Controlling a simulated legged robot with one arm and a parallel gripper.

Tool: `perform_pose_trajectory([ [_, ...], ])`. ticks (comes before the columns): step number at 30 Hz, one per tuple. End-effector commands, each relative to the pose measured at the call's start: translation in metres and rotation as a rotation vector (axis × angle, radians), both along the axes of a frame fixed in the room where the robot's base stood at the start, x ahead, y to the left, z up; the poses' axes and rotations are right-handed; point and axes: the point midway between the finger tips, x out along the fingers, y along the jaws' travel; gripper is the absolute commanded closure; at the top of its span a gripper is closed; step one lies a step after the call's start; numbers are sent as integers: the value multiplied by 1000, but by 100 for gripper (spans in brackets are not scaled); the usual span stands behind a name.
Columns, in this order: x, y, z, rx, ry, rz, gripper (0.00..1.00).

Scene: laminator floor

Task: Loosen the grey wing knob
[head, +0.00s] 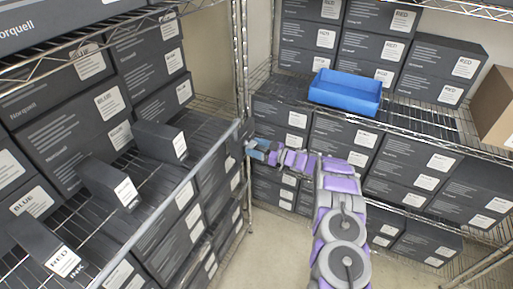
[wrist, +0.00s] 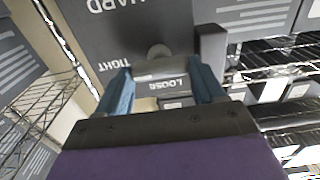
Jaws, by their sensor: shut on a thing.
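The grey wing knob (wrist: 158,70) shows between my fingertips in the wrist view, with a round grey hub behind it. It sits on a dark guard panel (wrist: 110,35) whose words, TIGHT and LOOSE among them, appear upside down. My gripper (wrist: 160,80) has two blue fingers, one on each side of the knob, shut on it. In the head view my gripper (head: 256,149) reaches the dark panel (head: 241,134) at the shelf corner post. The knob is too small to make out there.
A wire shelf (head: 150,185) with dark grey boxes runs along the left. Another rack at the back holds a blue bin (head: 345,91) and more boxes. A dark block (wrist: 212,46) stands close beside the right finger. Bare floor (head: 285,232) shows between the racks.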

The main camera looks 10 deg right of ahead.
Motion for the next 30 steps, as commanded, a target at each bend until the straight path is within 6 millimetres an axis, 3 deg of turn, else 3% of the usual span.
perform_pose_trajectory([
  [6, 1, -1, 1, 0, -1, -3, 62],
  [17, 1, -2, 1, -38, -52, -5, 62],
  [30, 0, -1, 0, -248, -330, -5, 62],
])
